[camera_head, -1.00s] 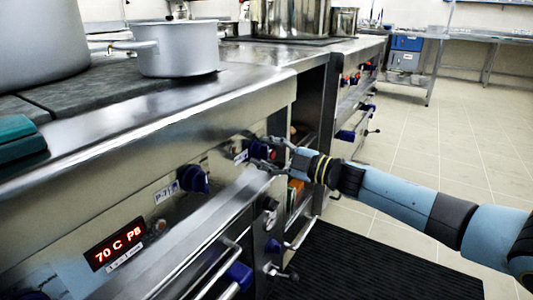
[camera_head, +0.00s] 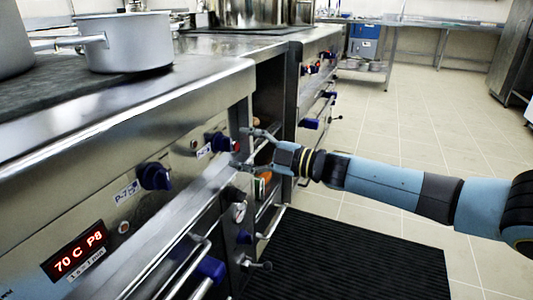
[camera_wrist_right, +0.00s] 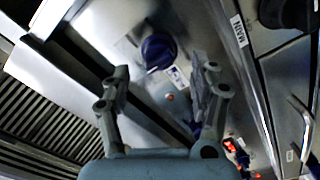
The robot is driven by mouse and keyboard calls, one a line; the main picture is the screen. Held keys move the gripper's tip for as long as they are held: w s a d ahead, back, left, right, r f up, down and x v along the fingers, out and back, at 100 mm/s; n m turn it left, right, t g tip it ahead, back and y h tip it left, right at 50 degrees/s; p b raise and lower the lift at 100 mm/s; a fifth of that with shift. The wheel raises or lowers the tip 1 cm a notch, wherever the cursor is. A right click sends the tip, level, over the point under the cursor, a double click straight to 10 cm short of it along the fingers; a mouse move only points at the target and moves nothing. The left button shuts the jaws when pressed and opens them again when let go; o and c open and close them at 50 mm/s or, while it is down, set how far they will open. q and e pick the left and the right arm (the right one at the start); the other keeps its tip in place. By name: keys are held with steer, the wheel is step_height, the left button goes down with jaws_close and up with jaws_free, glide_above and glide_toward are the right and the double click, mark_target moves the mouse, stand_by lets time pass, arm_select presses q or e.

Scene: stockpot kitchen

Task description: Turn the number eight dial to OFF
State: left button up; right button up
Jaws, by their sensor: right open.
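A dark blue dial (camera_head: 217,142) sits on the steel front panel, with a small white label at its left that is too small to read surely. Another blue dial (camera_head: 155,176), nearer, has a label that looks like P-7. My right gripper (camera_head: 241,148) is open and empty, its fingertips just right of the farther dial, apparently apart from it. In the right wrist view a blue dial (camera_wrist_right: 158,50) shows ahead, between and beyond the spread fingers (camera_wrist_right: 162,68). The dial's pointer setting cannot be read. My left gripper is not in view.
A steel handrail (camera_head: 150,240) runs along below the dials. A grey pot (camera_head: 128,45) stands on the stove top. A black mat (camera_head: 340,255) lies on the open tiled floor at right.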

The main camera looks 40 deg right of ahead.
steer(key=v, duration=0.7)
steer(key=shift+s, duration=0.35)
steer(key=shift+d, duration=0.1)
